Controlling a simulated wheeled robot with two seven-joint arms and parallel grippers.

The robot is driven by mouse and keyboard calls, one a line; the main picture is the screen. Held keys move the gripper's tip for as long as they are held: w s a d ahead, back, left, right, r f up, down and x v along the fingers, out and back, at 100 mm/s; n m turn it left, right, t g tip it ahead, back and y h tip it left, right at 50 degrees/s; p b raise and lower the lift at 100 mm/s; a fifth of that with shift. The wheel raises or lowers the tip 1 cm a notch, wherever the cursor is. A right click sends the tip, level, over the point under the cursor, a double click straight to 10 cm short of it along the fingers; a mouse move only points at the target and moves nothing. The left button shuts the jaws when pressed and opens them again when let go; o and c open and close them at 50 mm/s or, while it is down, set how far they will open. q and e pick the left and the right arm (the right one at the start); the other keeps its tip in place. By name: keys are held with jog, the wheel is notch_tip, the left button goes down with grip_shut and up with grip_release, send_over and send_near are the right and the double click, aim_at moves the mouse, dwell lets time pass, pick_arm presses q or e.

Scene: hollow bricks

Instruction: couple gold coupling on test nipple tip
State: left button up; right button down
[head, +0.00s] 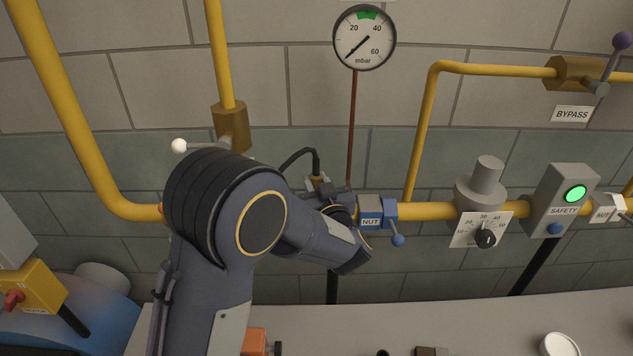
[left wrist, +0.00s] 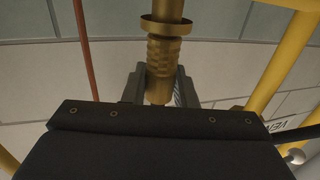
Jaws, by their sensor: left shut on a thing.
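The gold coupling (head: 317,182) shows in the head view as a small gold piece with a black hose (head: 303,152) arching up from it. My left gripper (head: 330,190) is at the coupling, partly hidden behind my own wrist. In the left wrist view my left gripper (left wrist: 158,92) is shut on the ribbed gold coupling (left wrist: 163,55), one grey finger on each side. A wider gold ring and a gold shaft show beyond it. My right gripper is out of view.
A blue valve labelled NUT (head: 375,215) sits on the yellow pipe (head: 428,211) just right of the gripper. A pressure gauge (head: 364,37) hangs above on a thin brown tube. A regulator (head: 482,190) and safety box (head: 562,195) stand right. A pale bench (head: 480,318) lies below.

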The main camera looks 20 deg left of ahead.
pick_arm(q)
jog(key=shift+f, duration=0.3)
jog(key=o, duration=1.1)
jog(key=shift+r, duration=0.1)
jog(key=shift+s+d, duration=0.1)
jog(key=b+v, duration=0.1)
jog(key=v, duration=0.6)
jog(key=shift+s+d+b, duration=0.15)
jog(key=shift+s+b, duration=0.15)
jog(key=shift+b, duration=0.1)
jog(key=shift+w, duration=0.1)
